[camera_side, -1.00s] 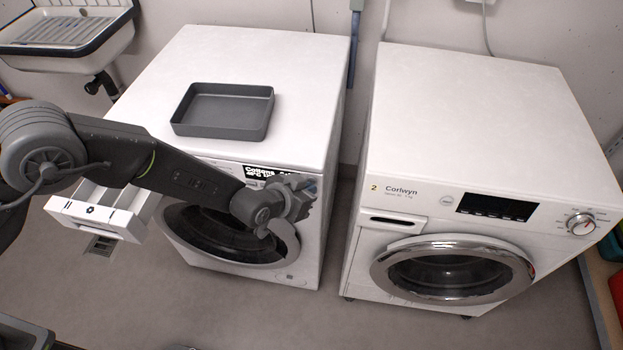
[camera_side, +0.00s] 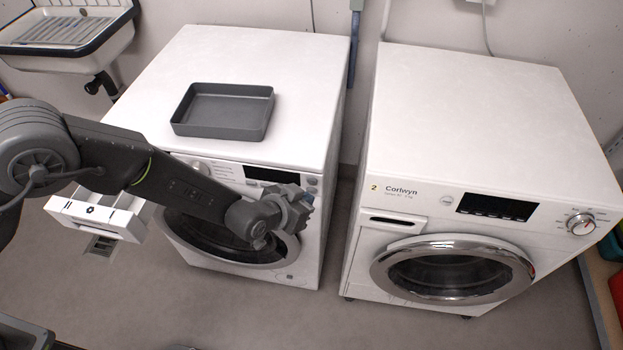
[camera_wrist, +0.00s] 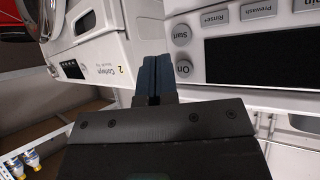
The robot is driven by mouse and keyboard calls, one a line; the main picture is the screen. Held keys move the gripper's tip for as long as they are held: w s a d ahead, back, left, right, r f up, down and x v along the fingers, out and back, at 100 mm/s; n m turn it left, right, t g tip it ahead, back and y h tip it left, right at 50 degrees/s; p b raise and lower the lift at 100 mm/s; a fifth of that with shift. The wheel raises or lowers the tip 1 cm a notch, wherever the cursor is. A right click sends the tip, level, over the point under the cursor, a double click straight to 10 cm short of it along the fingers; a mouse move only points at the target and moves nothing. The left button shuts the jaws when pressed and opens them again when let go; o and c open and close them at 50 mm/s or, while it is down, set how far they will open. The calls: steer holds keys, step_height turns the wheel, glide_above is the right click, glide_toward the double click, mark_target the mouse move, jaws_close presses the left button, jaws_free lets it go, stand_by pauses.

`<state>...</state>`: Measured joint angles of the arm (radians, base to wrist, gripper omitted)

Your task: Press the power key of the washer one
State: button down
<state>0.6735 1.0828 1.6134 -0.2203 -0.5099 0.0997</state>
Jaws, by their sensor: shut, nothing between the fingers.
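The left washer (camera_side: 230,45) is white, and its number label does not show. Its display (camera_side: 268,175) is dark, and the dark display also shows in the wrist view (camera_wrist: 262,56). The round key marked "On" (camera_wrist: 184,68) is in the wrist view, with the "Start" key (camera_wrist: 181,36) beside it. My gripper (camera_side: 303,205) is in front of the panel's right part in the side view. In the wrist view my gripper (camera_wrist: 155,75) is shut and empty, its tips just left of the "On" key and apart from it in the picture.
The right washer (camera_side: 490,100), marked "2 Corlwyn", stands across a narrow gap. A grey tray (camera_side: 225,130) lies on the left washer. The left washer's detergent drawer (camera_side: 95,215) is pulled out. A sink (camera_side: 65,40) is at the far left.

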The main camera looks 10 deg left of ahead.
steer(key=shift+s, duration=2.3)
steer(key=shift+s, duration=0.5)
steer(key=s, duration=1.1)
stand_by(3.5)
